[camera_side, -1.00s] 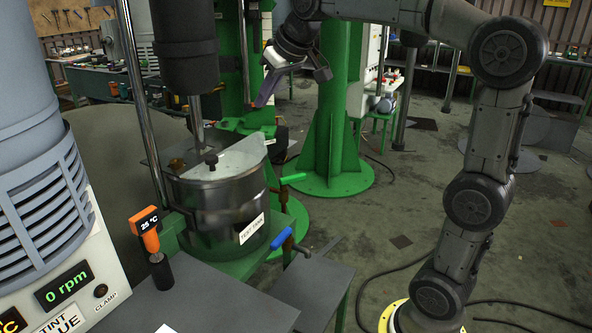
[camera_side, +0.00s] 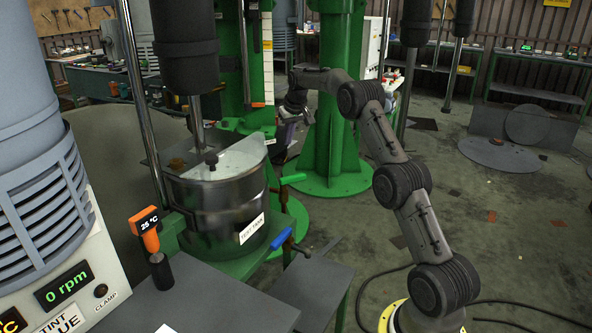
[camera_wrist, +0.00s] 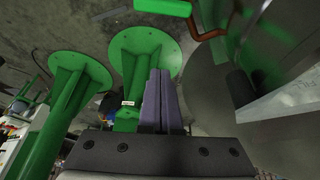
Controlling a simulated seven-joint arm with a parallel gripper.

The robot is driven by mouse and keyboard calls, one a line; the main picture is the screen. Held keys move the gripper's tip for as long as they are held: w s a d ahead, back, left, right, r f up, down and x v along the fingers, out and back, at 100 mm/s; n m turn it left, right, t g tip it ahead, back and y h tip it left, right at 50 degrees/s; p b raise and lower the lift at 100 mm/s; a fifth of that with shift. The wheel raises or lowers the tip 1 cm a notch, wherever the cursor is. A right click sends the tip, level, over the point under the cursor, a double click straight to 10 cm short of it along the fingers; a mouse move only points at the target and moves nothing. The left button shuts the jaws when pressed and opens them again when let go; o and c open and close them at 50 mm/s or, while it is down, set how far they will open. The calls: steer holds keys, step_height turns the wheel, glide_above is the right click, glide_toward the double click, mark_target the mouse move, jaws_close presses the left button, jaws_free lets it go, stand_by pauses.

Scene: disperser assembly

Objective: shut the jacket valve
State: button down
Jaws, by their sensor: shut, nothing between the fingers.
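The steel tank (camera_side: 215,205) stands at the left of centre in the side view. Two lever handles show on its right side: a green one (camera_side: 293,179) higher up and a blue one (camera_side: 281,238) lower down. I cannot tell from a label which is the jacket valve. The green handle also shows at the top of the wrist view (camera_wrist: 162,7), beside a copper-coloured pipe (camera_wrist: 215,30). My gripper (camera_side: 279,156) hangs behind and above the green handle, apart from it as far as I can tell. In the wrist view its fingers (camera_wrist: 159,73) are together and empty.
A green column with a ribbed foot (camera_side: 335,150) stands behind my gripper. The mixer shaft (camera_side: 197,120) comes down into the tank. A small grey table (camera_side: 318,285) stands in front, below the blue handle. The floor to the right is open, with a cable on it.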

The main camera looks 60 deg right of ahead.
mark_target(293, 182)
steer(key=d+f, duration=0.1)
steer(key=s+d+f, duration=0.1)
steer(key=shift+s+f, duration=0.25)
steer(key=shift+f, duration=0.05)
step_height(293, 182, down, 9)
steer(key=shift+s+a+f, duration=0.2)
steer(key=shift+s+a, duration=0.05)
steer(key=shift+s, duration=0.05)
stand_by(0.8)
